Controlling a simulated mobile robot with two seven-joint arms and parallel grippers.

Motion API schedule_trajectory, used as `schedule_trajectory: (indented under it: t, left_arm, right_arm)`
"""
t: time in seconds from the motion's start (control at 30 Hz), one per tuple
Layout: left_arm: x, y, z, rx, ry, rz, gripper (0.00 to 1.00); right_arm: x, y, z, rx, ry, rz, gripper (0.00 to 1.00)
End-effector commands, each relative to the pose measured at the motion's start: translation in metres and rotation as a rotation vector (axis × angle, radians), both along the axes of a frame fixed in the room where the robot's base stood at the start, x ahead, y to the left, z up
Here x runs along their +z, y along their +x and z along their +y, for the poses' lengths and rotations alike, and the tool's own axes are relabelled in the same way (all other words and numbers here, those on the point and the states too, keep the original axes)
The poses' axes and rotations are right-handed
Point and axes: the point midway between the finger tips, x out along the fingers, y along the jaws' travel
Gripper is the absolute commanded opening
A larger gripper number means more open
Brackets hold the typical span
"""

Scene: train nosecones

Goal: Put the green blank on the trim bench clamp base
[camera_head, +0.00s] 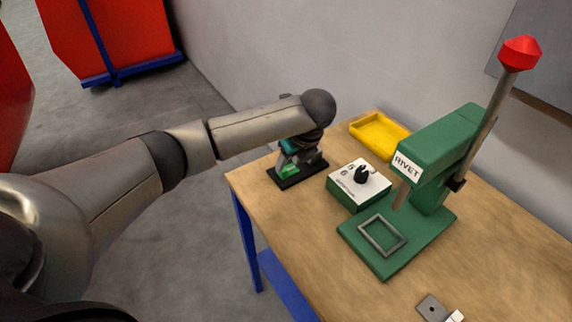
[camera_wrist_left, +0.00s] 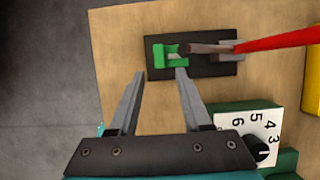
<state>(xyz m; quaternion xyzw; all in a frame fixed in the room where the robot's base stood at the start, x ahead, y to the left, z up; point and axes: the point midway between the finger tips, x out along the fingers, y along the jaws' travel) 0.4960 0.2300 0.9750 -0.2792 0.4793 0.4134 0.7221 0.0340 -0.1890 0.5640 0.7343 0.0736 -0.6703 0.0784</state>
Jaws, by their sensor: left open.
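The black clamp base (camera_head: 317,166) sits at the far left corner of the bench. It also shows in the left wrist view (camera_wrist_left: 215,70), with a grey clamp arm and a long red handle (camera_wrist_left: 280,39) reaching to the right. A green piece, which looks like the green blank (camera_wrist_left: 160,58), lies on the left part of that base, at the clamp arm's tip; it shows partly in the head view (camera_head: 290,171). My left gripper (camera_wrist_left: 160,73) is open, with nothing held, its fingertips close to the green piece. I cannot tell whether they touch. My right gripper is not in view.
A control box with a black knob (camera_head: 345,188) stands right of the clamp base. Beyond are a yellow tray (camera_head: 385,127) and a green rivet press (camera_head: 440,155) with a red-topped lever. A small grey plate (camera_head: 431,307) lies near the front. Bare wood (camera_head: 285,225) shows in front of the control box.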

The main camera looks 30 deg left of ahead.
Motion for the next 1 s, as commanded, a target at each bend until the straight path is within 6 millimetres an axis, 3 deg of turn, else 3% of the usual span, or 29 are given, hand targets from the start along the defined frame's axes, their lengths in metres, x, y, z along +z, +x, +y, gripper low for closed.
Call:
schedule_trajectory:
  t: [0.03, 0.2, 0.4, 0.83, 1.0]
  left_arm:
    - [0.014, -0.002, -0.004, -0.003, -0.002, -0.004, 0.49]
    - [0.046, -0.008, -0.016, -0.002, -0.002, -0.003, 0.49]
    - [0.067, -0.014, -0.024, 0.001, -0.002, -0.001, 0.49]
    - [0.071, -0.016, -0.027, 0.001, -0.003, 0.0, 0.49]
    - [0.052, -0.027, -0.045, 0.03, -0.057, -0.014, 0.49]
  right_arm:
    - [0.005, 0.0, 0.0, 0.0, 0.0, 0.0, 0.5]
    - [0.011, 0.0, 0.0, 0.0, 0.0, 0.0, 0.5]
    - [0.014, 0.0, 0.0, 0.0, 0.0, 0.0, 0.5]
    - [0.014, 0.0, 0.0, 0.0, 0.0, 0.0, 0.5]
    - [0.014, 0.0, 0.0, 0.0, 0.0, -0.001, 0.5]
